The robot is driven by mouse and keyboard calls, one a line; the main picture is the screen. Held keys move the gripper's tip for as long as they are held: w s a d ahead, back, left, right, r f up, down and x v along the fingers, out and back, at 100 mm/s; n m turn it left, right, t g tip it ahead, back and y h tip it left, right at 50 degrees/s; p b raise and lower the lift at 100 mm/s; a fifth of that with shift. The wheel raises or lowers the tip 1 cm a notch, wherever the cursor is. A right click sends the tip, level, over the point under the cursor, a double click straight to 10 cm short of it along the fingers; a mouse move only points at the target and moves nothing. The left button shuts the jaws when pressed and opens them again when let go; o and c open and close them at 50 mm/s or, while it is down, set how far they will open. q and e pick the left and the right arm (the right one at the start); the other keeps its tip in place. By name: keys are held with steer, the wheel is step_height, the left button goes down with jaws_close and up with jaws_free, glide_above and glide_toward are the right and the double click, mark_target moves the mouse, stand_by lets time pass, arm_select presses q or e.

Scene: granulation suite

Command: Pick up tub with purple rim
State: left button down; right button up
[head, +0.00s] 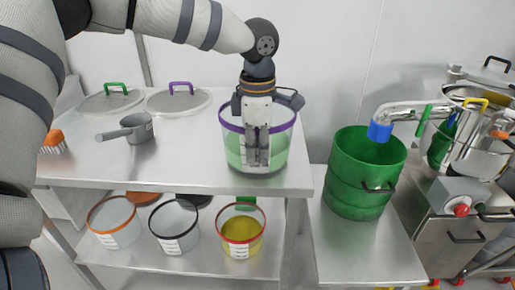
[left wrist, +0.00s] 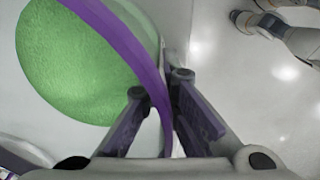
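The tub with the purple rim (head: 284,148) stands upright on the steel table top near its right end. It is clear-walled and holds green granules, which also show in the left wrist view (left wrist: 75,55). My left gripper (head: 258,162) points down at the tub's near side. In the left wrist view, the purple rim (left wrist: 128,55) runs between the two fingers (left wrist: 159,88), which are close together and look shut on the rim and wall. Contact of the right-hand finger is hard to see. The tub's base appears to rest on the table. My right gripper is not in view.
A grey scoop (head: 127,127), a green-handled lid (head: 110,101) and a purple-handled lid (head: 178,101) lie on the table. Tubs with orange (head: 113,222), black (head: 174,226) and red (head: 241,231) rims stand on the lower shelf. A green drum (head: 362,175) stands right of the table.

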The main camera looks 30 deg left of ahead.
arm_select(q)
steer(key=s+d+r+p, duration=0.1)
steer(key=s+d+r, duration=0.8)
steer(key=r, duration=0.3)
steer(key=shift+d+r, duration=0.25)
steer(key=shift+d, duration=0.65)
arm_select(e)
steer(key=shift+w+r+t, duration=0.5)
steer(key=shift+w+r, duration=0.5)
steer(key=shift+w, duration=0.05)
